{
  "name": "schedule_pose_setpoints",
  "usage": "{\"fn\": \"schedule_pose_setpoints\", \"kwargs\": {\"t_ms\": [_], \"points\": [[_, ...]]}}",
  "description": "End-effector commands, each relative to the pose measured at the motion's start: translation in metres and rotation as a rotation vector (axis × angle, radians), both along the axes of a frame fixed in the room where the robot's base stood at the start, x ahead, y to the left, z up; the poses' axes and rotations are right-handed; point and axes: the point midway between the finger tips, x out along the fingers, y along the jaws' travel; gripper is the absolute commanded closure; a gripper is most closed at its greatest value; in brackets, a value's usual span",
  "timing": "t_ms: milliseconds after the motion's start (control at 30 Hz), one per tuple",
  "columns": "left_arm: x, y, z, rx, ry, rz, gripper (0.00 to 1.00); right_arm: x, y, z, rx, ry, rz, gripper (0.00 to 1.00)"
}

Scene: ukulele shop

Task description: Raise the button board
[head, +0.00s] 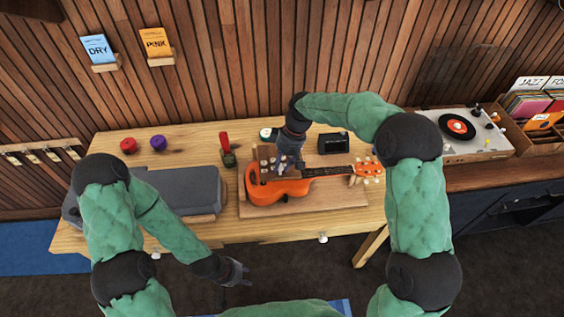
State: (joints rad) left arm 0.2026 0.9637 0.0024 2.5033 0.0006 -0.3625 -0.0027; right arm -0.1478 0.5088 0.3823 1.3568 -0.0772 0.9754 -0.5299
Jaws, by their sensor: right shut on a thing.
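The button board (266,177), a small brown wooden board with several pale round buttons, is over the body of the orange ukulele (275,192) on the workbench. I cannot tell whether it touches the ukulele. My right gripper (283,166) reaches down from above and is shut on the button board; its fingers hide part of the board. My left gripper (246,275) is open and empty, low in front of the bench and apart from everything on it.
The ukulele lies on a wooden base (325,205). A grey padded block (180,190) is to its left. A red-handled tool (226,150), red and purple round items and a black box (333,144) stand behind. A record player (460,135) is at right.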

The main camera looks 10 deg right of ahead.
Motion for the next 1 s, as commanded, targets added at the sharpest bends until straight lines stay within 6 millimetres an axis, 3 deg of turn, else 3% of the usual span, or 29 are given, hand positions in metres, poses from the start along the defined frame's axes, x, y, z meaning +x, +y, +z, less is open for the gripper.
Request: {"fn": "schedule_pose_setpoints", "kwargs": {"t_ms": [33, 100, 400, 700, 1000], "points": [[0.0, 0.0, 0.015, 0.0, 0.0, 0.0, 0.6, 0.005, 0.001, 0.011, 0.001, 0.021, -0.001, 1.0], [0.0, 0.0, 0.025, 0.0, 0.0, 0.0, 0.6, 0.009, 0.001, 0.016, 0.0, 0.052, -0.001, 1.0], [0.0, 0.0, 0.059, 0.0, 0.0, 0.0, 0.6, 0.026, 0.001, 0.034, 0.001, 0.17, -0.001, 1.0], [0.0, 0.0, 0.076, 0.0, 0.0, 0.0, 0.6, 0.037, 0.001, 0.042, 0.001, 0.238, -0.001, 1.0], [0.0, 0.0, 0.081, 0.0, 0.0, 0.0, 0.6, 0.04, 0.0, 0.044, 0.001, 0.26, -0.001, 1.0]]}}
